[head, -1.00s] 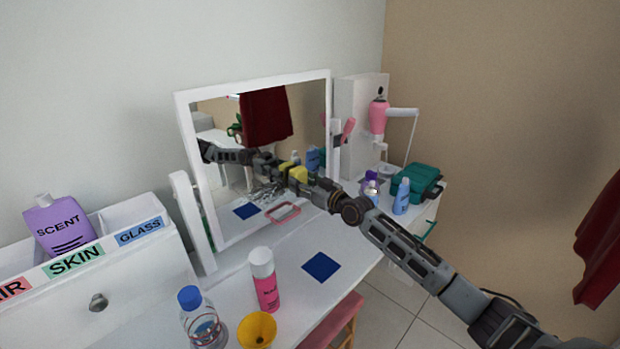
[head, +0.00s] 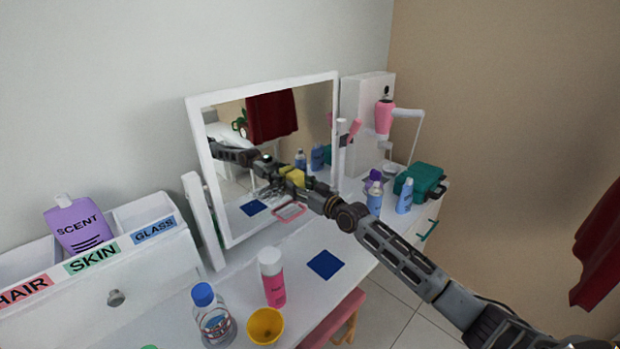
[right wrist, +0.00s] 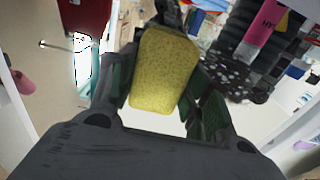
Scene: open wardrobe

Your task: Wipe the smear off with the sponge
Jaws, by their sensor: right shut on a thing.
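My right gripper (head: 300,182) is in front of the mirror (head: 222,180), shut on a yellow sponge (head: 295,177). In the right wrist view the sponge (right wrist: 162,70) sits between the fingers, its broad face showing. In the head view the sponge and its reflection nearly merge, so it is at or very near the glass; I cannot tell whether it touches. A grey speckled patch, seemingly the smear (head: 268,191), shows on the mirror just left of the sponge. Dark speckles also show in the right wrist view (right wrist: 238,86). My left gripper is out of view.
On the white table are a pink bottle (head: 272,280), a clear blue-capped bottle (head: 212,318), a yellow cup (head: 265,326) and a blue square (head: 325,265). A labelled organiser (head: 150,270) stands left. Blue bottles (head: 404,198) and a green case (head: 424,181) stand right.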

